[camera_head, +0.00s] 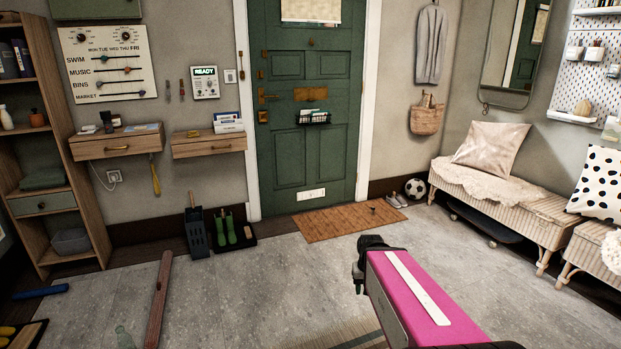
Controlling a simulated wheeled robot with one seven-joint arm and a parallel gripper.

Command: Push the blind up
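The blind (310,9) is a pale panel at the top of the green door (312,90). Its lower edge shows with a darker strip along it, and its upper part is cut off by the top of the picture. My pink arm link with a white stripe reaches in from the lower right, ending in a black joint in front of the doormat. No gripper fingers can be made out, and nothing of mine touches the blind or the door.
A brown doormat (350,221) lies before the door. Green boots (231,228) stand left of it, with shoes (396,200) and a football (415,188) to its right. A wicker bench (510,213) lines the right wall. A reddish bar (159,300) lies on the left floor; the middle floor is mostly clear.

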